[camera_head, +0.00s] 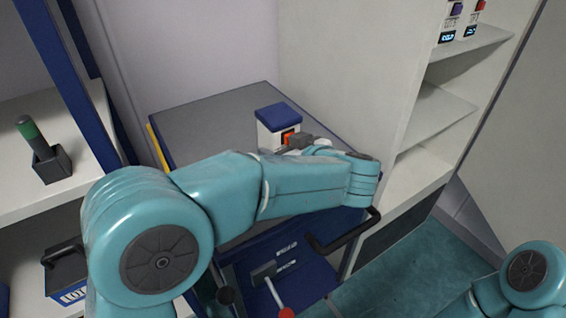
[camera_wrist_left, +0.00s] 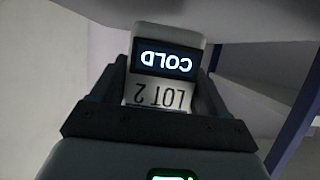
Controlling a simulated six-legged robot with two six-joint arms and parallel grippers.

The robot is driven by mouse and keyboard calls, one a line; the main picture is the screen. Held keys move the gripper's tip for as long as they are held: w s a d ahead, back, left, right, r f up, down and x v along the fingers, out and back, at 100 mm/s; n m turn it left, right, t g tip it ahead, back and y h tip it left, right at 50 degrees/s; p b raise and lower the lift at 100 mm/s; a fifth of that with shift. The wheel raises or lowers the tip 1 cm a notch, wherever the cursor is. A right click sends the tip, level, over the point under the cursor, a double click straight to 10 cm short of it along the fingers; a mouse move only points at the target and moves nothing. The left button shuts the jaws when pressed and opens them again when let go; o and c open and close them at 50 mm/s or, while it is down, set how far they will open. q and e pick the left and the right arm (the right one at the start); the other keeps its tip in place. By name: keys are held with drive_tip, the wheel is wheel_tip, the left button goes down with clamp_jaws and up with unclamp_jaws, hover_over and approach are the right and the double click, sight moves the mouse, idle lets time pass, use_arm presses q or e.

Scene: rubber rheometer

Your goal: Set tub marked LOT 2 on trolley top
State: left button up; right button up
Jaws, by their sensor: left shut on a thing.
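The tub marked LOT 2 (camera_wrist_left: 160,93) is white with a lit display reading COLD, upside down in the left wrist view. In the head view the tub (camera_head: 267,132) has a blue lid and is over the grey trolley top (camera_head: 205,117), near its right side. I cannot tell whether its base touches the top. My left gripper (camera_head: 298,142) is shut on the tub; the jaws flank it in the wrist view (camera_wrist_left: 160,80). My left arm hides the front of the trolley top. My right gripper is out of view; only part of the right arm shows at lower right.
A white shelf unit (camera_head: 425,105) stands close to the trolley's right, with two labelled tubs (camera_head: 462,22) on its upper shelf. A black holder with a green-ended cylinder (camera_head: 48,155) stands on the left shelf. A black handle (camera_head: 345,235) juts from the trolley. The back left of its top is clear.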

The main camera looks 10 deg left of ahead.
use_arm(q)
wheel_tip(320, 180, down, 3)
drive_tip(key=shift+w+r, duration=0.1)
drive_tip(key=shift+w, duration=0.05)
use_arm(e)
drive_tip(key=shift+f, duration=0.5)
use_arm(q)
drive_tip(key=o, duration=1.3)
drive_tip(key=shift+o, duration=0.2)
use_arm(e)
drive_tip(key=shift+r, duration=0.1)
